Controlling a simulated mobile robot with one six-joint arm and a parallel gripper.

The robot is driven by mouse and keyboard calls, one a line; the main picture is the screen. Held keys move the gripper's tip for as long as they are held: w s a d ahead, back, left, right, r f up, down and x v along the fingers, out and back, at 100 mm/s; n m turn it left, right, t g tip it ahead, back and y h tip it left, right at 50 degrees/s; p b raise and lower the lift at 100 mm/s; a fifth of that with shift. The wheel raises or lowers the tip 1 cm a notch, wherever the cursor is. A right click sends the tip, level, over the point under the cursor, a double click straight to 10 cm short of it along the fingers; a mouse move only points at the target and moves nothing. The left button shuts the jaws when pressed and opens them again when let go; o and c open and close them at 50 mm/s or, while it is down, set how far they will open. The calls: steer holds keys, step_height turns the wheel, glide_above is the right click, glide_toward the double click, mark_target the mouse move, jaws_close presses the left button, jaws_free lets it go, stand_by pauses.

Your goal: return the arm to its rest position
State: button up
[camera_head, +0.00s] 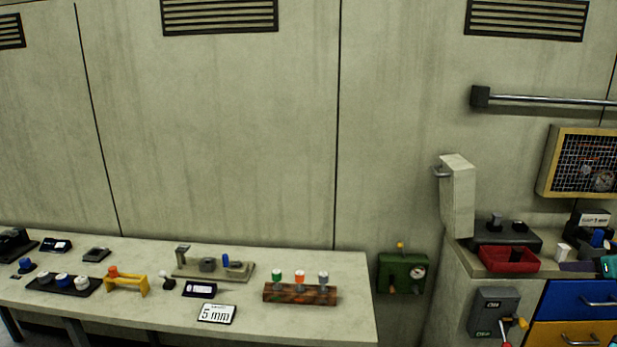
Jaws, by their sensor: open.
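My arm and gripper cannot be made out in the head view, so the arm's pose and what the jaws hold do not show. A long pale workbench (345,268) fills the lower left, with small fixtures on it. A small patch of teal shows at the right edge, too cut off to identify.
The bench holds a wooden block (300,294) with coloured pegs, a yellow bracket (127,283) and a "5 mm" card (217,313). A green box (402,273) is on the wall. A cabinet with a blue drawer (578,299) and red tray (510,260) stands right.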

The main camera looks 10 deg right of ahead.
steer(key=w+a+f+n+g+y, duration=0.2)
steer(key=w+a+f+n, duration=0.25)
steer(key=a+f, duration=0.45)
steer(key=w+a+f+n+g+y, duration=0.1)
steer(key=w+a+f+n, duration=0.3)
steer(key=a+f, duration=0.55)
steer(key=w+a+f+n+g+y, duration=0.25)
steer(key=w+a+f, duration=0.35)
steer(key=f, duration=0.6)
steer(key=a+f+n+g, duration=0.2)
steer(key=a+f+n, duration=0.4)
steer(key=a+f, duration=0.5)
steer(key=s+a+f+n+g, duration=0.2)
steer(key=s+a+f+n, duration=0.35)
steer(key=a, duration=0.45)
steer(key=s+a+f+n+g, duration=0.2)
steer(key=s+a+f+n, duration=0.2)
steer(key=a+f, duration=0.45)
steer(key=s+a+f+n+g+h, duration=0.1)
steer(key=s+a+f+n+g, duration=0.1)
steer(key=s+a+n, duration=0.4)
steer(key=s+a+f+n+g+h, duration=0.2)
steer(key=s+a+f+n, duration=0.3)
steer(key=s, duration=0.8)
steer(key=shift+a+f+n+g, duration=0.25)
steer(key=shift+a+n+g, duration=0.2)
steer(key=shift+a, duration=0.15)
steer(key=shift+d, duration=0.1)
